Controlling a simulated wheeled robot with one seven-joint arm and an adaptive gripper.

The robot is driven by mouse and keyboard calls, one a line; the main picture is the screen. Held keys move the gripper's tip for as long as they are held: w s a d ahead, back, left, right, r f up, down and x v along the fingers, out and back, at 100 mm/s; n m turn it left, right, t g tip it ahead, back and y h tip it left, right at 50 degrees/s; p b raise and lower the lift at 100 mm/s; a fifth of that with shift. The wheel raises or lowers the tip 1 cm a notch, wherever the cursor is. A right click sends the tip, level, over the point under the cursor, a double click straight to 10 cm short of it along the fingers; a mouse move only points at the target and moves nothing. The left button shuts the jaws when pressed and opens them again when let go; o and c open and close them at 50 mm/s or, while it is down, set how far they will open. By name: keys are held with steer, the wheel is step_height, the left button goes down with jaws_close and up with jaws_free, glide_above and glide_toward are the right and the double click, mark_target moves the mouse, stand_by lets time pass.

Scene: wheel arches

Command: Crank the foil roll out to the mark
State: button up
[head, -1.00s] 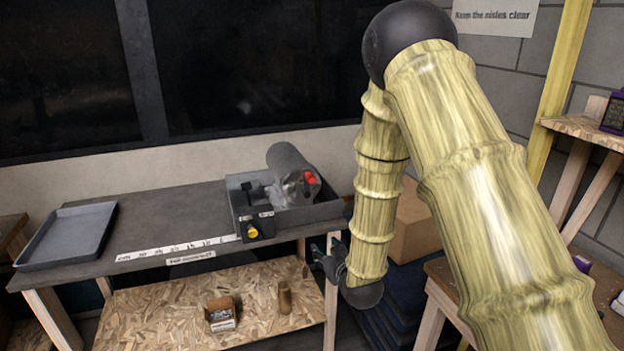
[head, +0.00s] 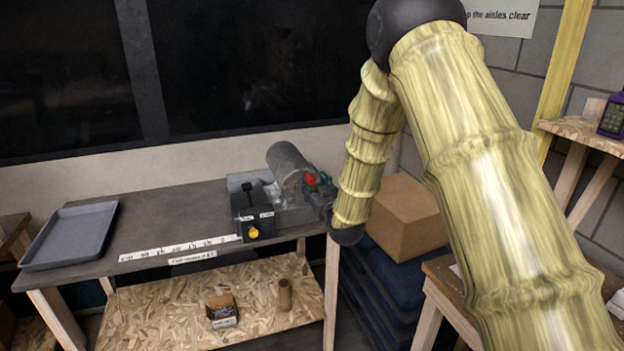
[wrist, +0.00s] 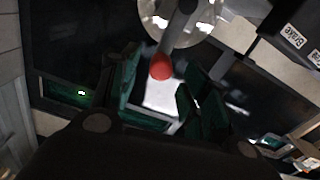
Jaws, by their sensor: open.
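The foil roll (head: 286,160) lies in a grey holder on the workbench. Its round end (wrist: 207,14) shows at the top of the wrist view. A crank with a red knob (head: 310,179) is on the roll's right end. In the wrist view the red knob (wrist: 161,67) lies between the teal fingers of my gripper (wrist: 158,85), which is open; I cannot tell whether they touch it. In the head view my gripper (head: 322,192) is beside the knob, partly hidden by my arm. A white strip with marks (head: 180,248) runs along the bench's front edge.
A black control box with a lever and a yellow knob (head: 253,232) stands at the holder's front; one label (wrist: 292,34) reads Brake. A grey tray (head: 70,236) is at the bench's left end. A cardboard box (head: 408,218) stands right of the bench.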

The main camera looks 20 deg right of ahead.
steer(key=shift+w, duration=1.45)
jaws_close()
